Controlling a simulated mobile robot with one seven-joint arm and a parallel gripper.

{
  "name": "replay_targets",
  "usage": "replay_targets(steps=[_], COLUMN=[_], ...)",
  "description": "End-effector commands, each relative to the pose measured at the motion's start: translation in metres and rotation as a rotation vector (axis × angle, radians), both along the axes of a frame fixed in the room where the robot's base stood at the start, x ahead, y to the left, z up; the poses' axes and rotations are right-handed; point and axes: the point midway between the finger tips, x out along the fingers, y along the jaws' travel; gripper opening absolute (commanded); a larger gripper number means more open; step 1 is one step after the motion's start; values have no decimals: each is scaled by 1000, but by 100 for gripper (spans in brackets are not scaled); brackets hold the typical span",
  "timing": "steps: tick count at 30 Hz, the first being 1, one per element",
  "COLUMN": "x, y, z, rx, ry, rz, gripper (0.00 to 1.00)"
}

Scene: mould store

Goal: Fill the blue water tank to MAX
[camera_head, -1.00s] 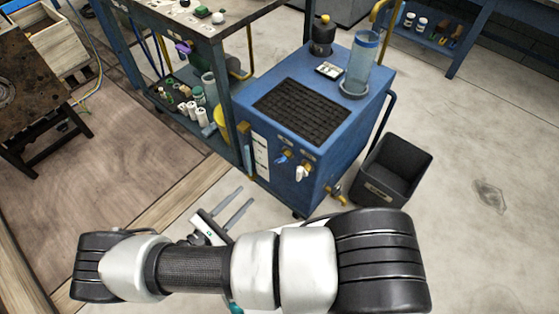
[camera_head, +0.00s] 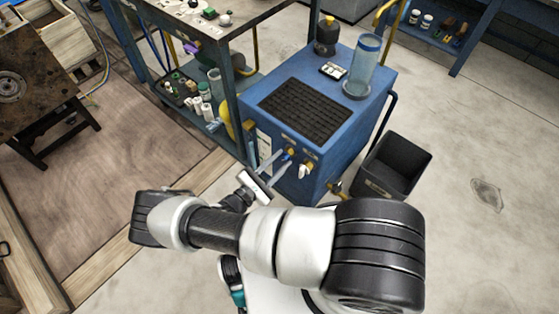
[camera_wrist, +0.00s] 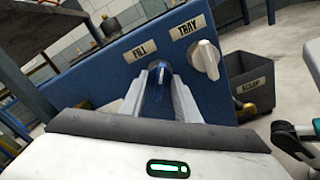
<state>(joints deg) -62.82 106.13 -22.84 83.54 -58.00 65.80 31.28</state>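The blue water tank (camera_head: 330,165) is a boxy blue cabinet with a black grille on top. Its FILL valve has a blue handle (camera_wrist: 158,90), also seen on the tank's front in the head view (camera_head: 287,156). A white TRAY handle (camera_wrist: 206,60) sits to its right. My gripper (camera_head: 279,160) is at the tank's front, its two fingers apart. In the wrist view my gripper (camera_wrist: 159,92) has one finger on each side of the blue handle; I cannot tell whether they touch it. A white strip (camera_head: 264,146) on the front is partly hidden, and no water level is readable.
A clear bluish cylinder (camera_head: 364,65), a small white tray (camera_head: 333,70) and a dark bottle (camera_head: 326,37) stand on the tank. A black bin (camera_head: 396,165) marked SCRAP stands at its right. A workbench (camera_head: 215,30) is close on the left.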

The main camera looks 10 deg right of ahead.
Motion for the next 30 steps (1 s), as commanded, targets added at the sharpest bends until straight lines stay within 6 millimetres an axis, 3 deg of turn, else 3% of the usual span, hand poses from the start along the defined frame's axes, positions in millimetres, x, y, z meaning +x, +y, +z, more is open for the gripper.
replay_targets(steps=[7, 13, 23, 30], x=[1, 0, 0, 0], y=[-1, 0, 0, 0], z=[0, 0, -1, -3], rx=[0, 1, -27, -111], ry=[0, 0, 38, 155], rz=[0, 1, -1, 0], gripper=[29, 0, 0, 0])
